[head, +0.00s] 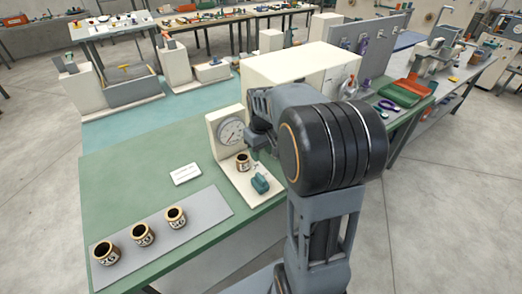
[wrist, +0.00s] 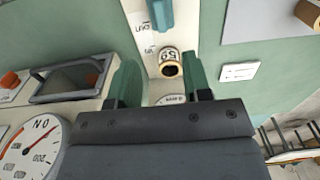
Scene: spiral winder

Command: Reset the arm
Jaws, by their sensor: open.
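My gripper (wrist: 165,82) is open, its two green fingers apart in the wrist view. A small cream and dark cup (wrist: 171,62) marked with a number shows between and beyond the fingertips; I cannot tell how near it is. In the head view this cup (head: 242,162) stands upright on the pale base of a dial gauge (head: 231,132). My arm hides much of my gripper there.
A teal block (head: 260,184) sits on the gauge base. Three similar cups (head: 142,235) stand on a grey mat (head: 205,207) at the front left. A white card (head: 186,174) lies behind the mat. A large cream box (head: 285,68) stands behind my arm.

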